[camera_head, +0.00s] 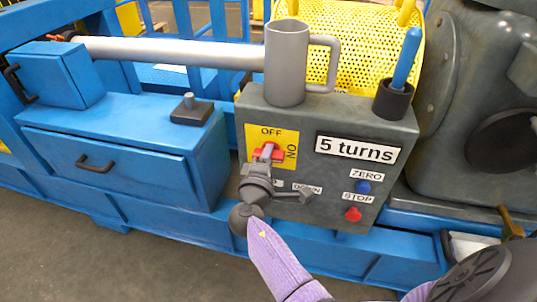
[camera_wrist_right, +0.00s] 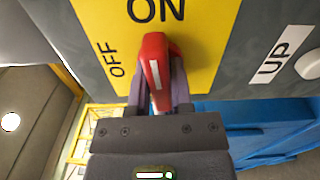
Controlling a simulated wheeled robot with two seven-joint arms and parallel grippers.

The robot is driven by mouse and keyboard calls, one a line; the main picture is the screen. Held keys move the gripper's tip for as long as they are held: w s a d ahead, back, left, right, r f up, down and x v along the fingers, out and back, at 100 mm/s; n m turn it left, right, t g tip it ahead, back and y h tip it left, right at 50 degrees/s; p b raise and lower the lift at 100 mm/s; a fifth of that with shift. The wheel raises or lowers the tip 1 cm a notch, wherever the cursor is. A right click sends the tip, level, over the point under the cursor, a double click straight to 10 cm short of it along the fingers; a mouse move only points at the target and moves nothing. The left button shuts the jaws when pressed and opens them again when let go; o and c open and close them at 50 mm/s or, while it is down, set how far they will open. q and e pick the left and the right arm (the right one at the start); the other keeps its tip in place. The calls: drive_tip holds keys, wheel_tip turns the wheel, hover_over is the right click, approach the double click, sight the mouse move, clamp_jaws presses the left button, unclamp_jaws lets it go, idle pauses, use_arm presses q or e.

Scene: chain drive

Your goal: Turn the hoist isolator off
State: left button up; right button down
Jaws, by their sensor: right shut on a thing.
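The isolator is a red handle (camera_head: 276,155) on a yellow plate (camera_head: 250,135) marked OFF at the top and ON at the right, on the grey control box. In the right wrist view the red handle (camera_wrist_right: 155,75) with its white stripe points roughly towards ON; OFF is to the left. My right gripper (camera_head: 266,152) is shut on the handle, with one finger on each side of it (camera_wrist_right: 158,90). My right wrist covers the lower part of the plate in the head view. My left gripper is out of view.
The grey box (camera_head: 320,120) carries a "5 turns" sign (camera_head: 358,149), a blue ZERO button (camera_head: 363,187) and a red STOP button (camera_head: 353,214). A grey mug (camera_head: 287,65) and a black cup (camera_head: 392,101) with a blue rod stand on top. Blue cabinets (camera_head: 110,150) lie left.

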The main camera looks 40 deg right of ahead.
drive_tip(key=n+p, duration=0.1)
drive_tip(key=n, duration=0.2)
drive_tip(key=shift+r, duration=0.1)
drive_tip(key=n+p, duration=0.2)
drive_tip(key=n, duration=0.2)
drive_tip(key=shift+n, duration=0.4)
drive_tip(key=n+p, duration=0.1)
drive_tip(key=n, duration=0.1)
drive_tip(key=shift+n, duration=0.3)
drive_tip(key=n+p, duration=0.1)
drive_tip(key=n, duration=0.3)
drive_tip(key=shift+n+p, duration=0.5)
drive_tip(key=shift+n, duration=0.7)
